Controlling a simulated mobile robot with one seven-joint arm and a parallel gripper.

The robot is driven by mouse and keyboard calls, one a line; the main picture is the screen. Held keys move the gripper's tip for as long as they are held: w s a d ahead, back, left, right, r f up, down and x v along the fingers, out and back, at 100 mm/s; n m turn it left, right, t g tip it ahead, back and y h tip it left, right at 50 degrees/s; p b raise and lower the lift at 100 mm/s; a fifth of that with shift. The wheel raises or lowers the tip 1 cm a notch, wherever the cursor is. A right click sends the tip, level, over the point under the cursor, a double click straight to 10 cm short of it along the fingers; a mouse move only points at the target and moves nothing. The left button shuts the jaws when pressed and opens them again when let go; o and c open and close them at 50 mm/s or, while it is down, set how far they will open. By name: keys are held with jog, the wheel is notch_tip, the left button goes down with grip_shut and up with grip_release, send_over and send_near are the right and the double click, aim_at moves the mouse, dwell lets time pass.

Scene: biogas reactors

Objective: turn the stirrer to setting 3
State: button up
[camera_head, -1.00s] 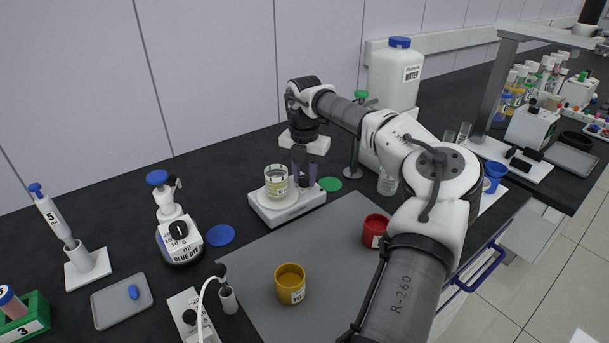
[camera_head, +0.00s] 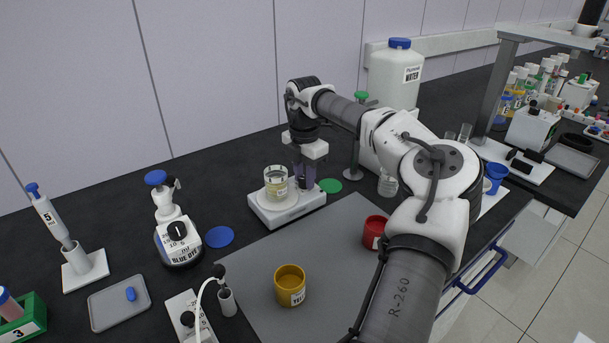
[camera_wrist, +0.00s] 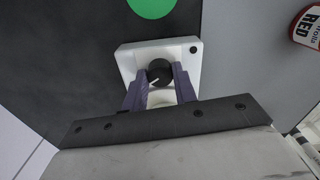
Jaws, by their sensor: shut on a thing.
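The stirrer (camera_head: 287,213) is a white flat box on the black bench, with a glass beaker (camera_head: 276,182) of pale yellow contents on its round plate. Its black knob (camera_wrist: 159,70) with a white pointer line shows in the wrist view. My gripper (camera_wrist: 159,78) points down at the stirrer's right end, its purple fingers shut on the knob from both sides. The pointer slants toward the lower left in the wrist view. I cannot read any setting marks.
A green disc (camera_head: 330,186) lies just behind the stirrer, and a blue disc (camera_head: 219,236) lies to its left. A red cup (camera_head: 374,232) and a yellow cup (camera_head: 290,286) stand on the grey mat (camera_head: 330,265).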

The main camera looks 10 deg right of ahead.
aim_at(304, 179)
jog(key=o, duration=1)
notch_tip(304, 179, up, 14)
jog(key=shift+f+b, duration=0.1)
jog(key=shift+b, duration=0.4)
